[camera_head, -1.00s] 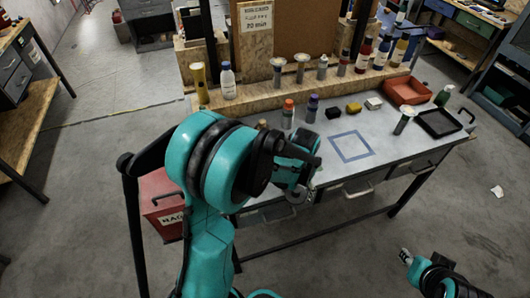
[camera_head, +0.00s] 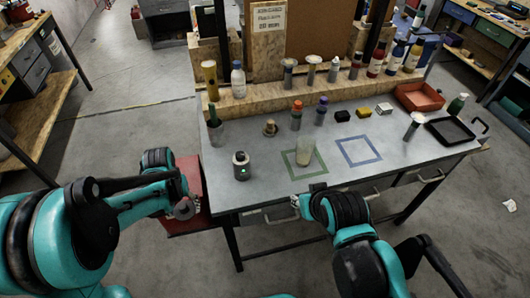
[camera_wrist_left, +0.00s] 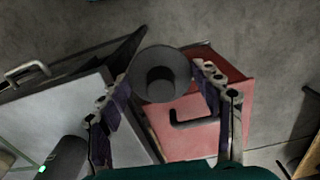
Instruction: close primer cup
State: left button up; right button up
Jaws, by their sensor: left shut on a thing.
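My left gripper (camera_head: 183,207) is off the bench's left front corner, left of the cup. It is shut on a grey round lid-like piece (camera_wrist_left: 162,75), which sits between the fingers in the left wrist view. My right gripper (camera_head: 297,203) is near the bench's front edge, just in front of the cup. Its fingers are too small to judge.
A dark canister with a green light (camera_head: 241,167) stands left of the cup. Orange-topped (camera_head: 296,117) and purple-topped (camera_head: 321,112) bottles stand behind it. An empty blue square (camera_head: 358,150) is to the right. A red cabinet (camera_head: 192,185) is beside the bench's left end.

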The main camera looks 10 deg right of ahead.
aim_at(306, 145)
jog(key=l+u, duration=0.15)
jog(key=l, duration=0.2)
jog(key=k+l, duration=0.1)
jog(key=l, duration=0.25)
jog(key=k+l, duration=0.1)
jog(key=l, duration=0.2)
jog(key=k+l, duration=0.1)
jog(key=l, duration=0.25)
jog(key=i+l, duration=0.15)
